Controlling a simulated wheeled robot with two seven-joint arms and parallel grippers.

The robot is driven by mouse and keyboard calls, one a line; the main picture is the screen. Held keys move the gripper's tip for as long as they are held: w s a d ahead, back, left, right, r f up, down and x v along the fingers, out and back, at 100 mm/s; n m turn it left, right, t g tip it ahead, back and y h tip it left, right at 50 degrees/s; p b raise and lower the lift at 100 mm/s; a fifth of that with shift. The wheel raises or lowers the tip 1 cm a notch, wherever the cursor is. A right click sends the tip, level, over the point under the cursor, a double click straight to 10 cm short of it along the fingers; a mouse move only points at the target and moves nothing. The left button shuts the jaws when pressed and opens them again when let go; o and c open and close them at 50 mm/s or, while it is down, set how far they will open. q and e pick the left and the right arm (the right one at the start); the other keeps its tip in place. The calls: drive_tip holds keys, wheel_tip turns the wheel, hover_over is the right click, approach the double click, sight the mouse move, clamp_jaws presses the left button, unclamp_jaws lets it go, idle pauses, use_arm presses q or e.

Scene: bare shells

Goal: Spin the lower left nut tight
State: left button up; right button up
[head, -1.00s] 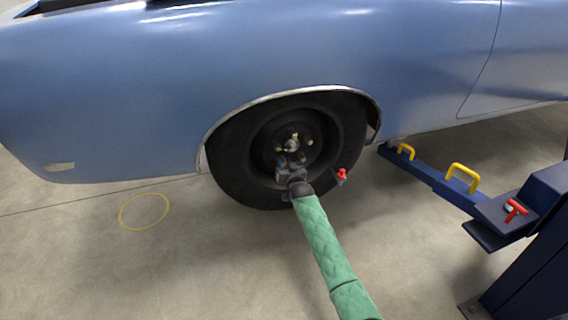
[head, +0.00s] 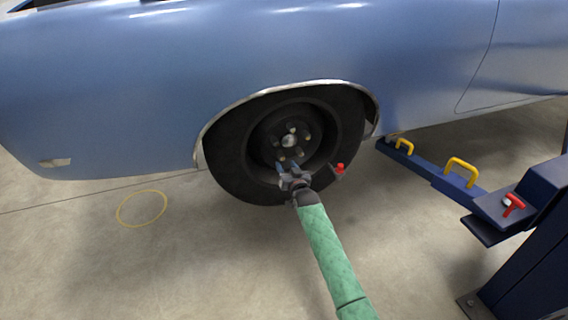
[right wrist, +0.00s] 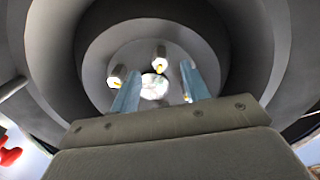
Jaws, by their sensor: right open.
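The dark wheel (head: 232,150) sits in the arch of the blue car, with a ring of several nuts around a bright centre hub (head: 289,141). The lower left nut (head: 282,157) shows just above my right gripper (head: 287,166), whose two blue fingers are open and point at the wheel. In the right wrist view the fingers of the gripper (right wrist: 158,72) stand apart, with the hub (right wrist: 154,87) and a nut (right wrist: 159,56) showing between them. I cannot tell whether either finger touches a nut. My left gripper is out of view.
The blue car body (head: 150,90) overhangs the wheel. A blue lift arm with a yellow handle (head: 461,171) and a red-handled part (head: 513,204) stands at the right. A small red item (head: 340,168) is by the tyre. A yellow ring (head: 142,207) marks clear floor at left.

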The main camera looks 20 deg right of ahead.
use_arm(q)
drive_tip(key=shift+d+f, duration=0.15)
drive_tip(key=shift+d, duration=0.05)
use_arm(e)
drive_tip(key=shift+s+d, duration=0.1)
drive_tip(key=shift+s, duration=0.85)
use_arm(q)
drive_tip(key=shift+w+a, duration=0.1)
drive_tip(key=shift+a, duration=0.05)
